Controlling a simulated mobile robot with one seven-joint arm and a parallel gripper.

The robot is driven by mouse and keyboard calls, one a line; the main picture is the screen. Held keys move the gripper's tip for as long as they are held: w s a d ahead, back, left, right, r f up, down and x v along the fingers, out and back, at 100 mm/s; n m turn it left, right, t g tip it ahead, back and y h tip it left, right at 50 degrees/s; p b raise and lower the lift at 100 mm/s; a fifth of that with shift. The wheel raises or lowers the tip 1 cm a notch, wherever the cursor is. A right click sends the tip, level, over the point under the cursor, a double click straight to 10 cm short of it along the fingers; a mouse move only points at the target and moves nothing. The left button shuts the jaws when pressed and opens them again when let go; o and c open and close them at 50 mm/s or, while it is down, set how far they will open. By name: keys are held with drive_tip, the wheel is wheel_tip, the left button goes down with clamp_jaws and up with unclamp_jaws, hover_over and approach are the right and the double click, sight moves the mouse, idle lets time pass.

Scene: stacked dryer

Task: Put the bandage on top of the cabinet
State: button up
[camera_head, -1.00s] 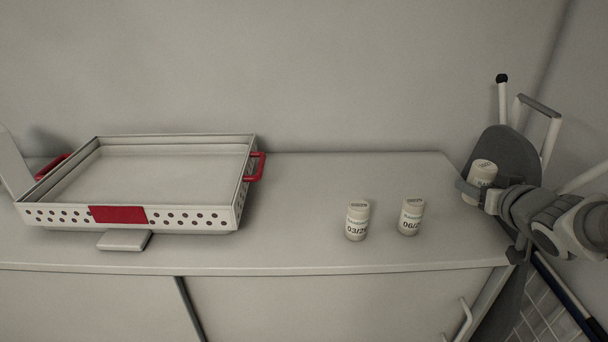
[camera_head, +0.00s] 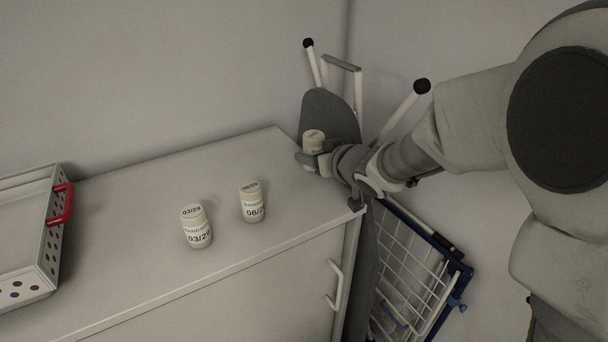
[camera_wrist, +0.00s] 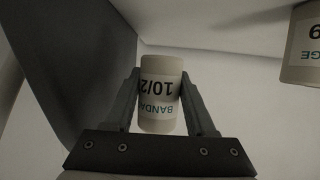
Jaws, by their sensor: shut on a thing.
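My gripper (camera_head: 311,162) is shut on a small pale cylindrical bandage (camera_head: 314,137) at the right end of the cabinet (camera_head: 140,225). In the wrist view the held bandage (camera_wrist: 161,92) sits between the two fingers (camera_wrist: 160,100), its label reading upside down. I cannot tell whether its base touches the cabinet top. Two more bandages, marked 03/29 (camera_head: 196,228) and 06/2 (camera_head: 252,203), stand upright on the cabinet top to the left. One such bandage (camera_wrist: 302,48) also shows at the wrist view's top right.
A white perforated tray with a red handle (camera_head: 62,204) stands on the cabinet at the left. A dark grey ironing board (camera_head: 327,112) leans beyond the cabinet's right end. A wire rack (camera_head: 412,275) stands at the right. The cabinet top around the standing bandages is clear.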

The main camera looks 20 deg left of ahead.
sight(313, 189)
drive_tip(key=shift+f, duration=3.1)
drive_tip(key=shift+f+b, duration=0.25)
drive_tip(key=shift+b, duration=0.2)
drive_tip(key=o, duration=1.3)
drive_tip(key=shift+r, duration=0.1)
drive_tip(key=shift+o, duration=0.2)
